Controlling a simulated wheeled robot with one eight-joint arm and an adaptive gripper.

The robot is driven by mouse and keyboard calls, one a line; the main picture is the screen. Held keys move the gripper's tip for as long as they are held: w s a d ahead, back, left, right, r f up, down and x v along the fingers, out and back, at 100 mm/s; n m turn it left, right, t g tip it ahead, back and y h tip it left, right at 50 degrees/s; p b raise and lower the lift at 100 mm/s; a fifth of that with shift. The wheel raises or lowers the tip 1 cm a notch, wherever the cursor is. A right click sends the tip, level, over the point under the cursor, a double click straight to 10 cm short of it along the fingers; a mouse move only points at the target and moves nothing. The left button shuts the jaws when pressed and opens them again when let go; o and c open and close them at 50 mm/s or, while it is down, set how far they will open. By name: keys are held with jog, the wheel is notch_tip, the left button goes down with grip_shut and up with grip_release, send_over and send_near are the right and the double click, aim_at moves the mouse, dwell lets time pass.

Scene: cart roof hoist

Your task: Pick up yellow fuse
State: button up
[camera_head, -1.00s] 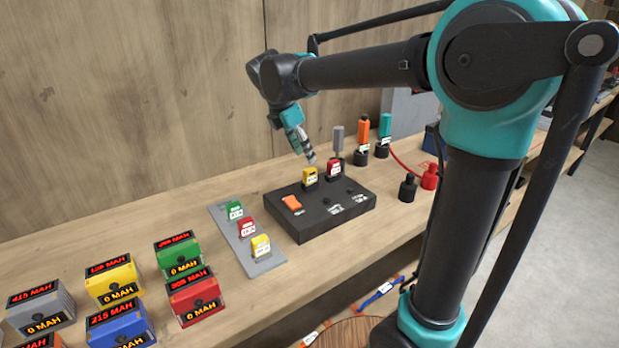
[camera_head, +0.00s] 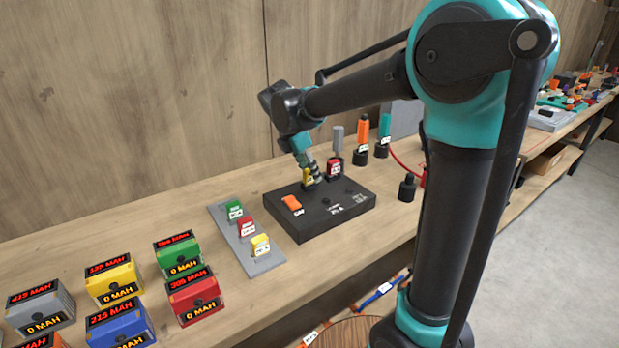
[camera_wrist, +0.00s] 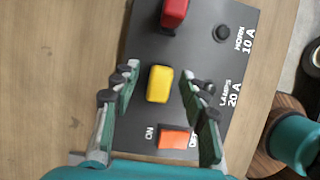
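A yellow fuse (camera_wrist: 159,84) stands in the black fuse box (camera_head: 340,217). In the wrist view it sits between the two fingers of my gripper (camera_wrist: 160,88), with a gap on each side. My gripper is open. In the head view my gripper (camera_head: 307,168) is down at the yellow fuse (camera_head: 308,179) and partly covers it. Another yellow fuse (camera_head: 260,245) stands on the grey strip (camera_head: 265,264) at the left, away from my gripper.
A red fuse (camera_head: 334,168) stands in the box beside the yellow one; it also shows in the wrist view (camera_wrist: 174,12). An orange switch (camera_head: 291,202) is at the box's near left. Green (camera_head: 234,210) and red (camera_head: 246,227) fuses share the strip. Coloured battery blocks stand farther left.

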grip_shut()
jog(key=shift+r, duration=0.15)
notch_tip(320, 180, up, 20)
dwell(0.5)
dwell(0.3)
